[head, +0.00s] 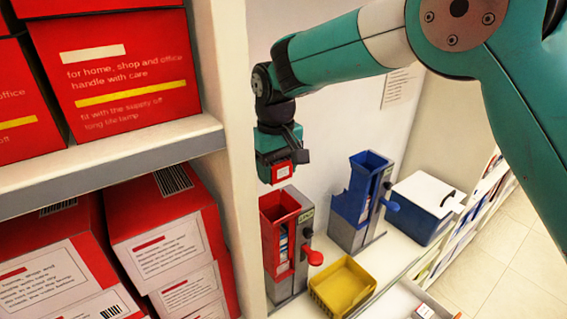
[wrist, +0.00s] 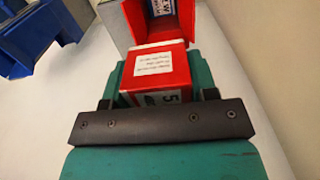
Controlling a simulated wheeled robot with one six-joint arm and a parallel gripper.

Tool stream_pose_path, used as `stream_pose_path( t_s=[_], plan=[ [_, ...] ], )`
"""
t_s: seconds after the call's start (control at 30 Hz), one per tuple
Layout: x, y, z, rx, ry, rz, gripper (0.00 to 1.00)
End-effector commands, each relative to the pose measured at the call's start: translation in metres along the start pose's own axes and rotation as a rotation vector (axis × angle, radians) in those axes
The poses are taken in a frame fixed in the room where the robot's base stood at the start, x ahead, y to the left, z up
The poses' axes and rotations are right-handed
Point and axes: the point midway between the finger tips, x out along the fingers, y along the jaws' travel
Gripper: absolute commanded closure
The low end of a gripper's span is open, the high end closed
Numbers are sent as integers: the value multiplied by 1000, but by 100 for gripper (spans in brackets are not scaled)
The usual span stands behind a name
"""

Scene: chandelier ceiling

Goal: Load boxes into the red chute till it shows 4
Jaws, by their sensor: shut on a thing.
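My gripper (head: 279,160) is shut on a small red box (head: 283,172) with a white label, just above the red chute. The box (wrist: 161,72) also shows between the green fingers in the wrist view, with a "5" on its near face. The red chute (head: 270,240) stands on a grey base with a red knob (head: 315,257) at its right side. Its open top faces up, and a blue and white packet shows inside. In the wrist view its mouth (wrist: 185,20) lies just beyond the held box. A small greenish plate (head: 306,217) on the chute is too small to read.
A blue chute (head: 351,205) with a blue knob stands to the right. A yellow bin (head: 343,286) sits in front. A white-lidded blue box (head: 425,195) is farther right. Shelves of large red cartons (head: 120,75) stand left.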

Motion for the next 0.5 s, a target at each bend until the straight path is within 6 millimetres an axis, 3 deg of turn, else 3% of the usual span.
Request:
stream_pose_path(
  t_s=[0.2, 0.5],
  plan=[
    [32, -3, -1, -3, 0, 0, 71],
    [64, -1, 0, -1, -1, 0, 71]
  ],
)
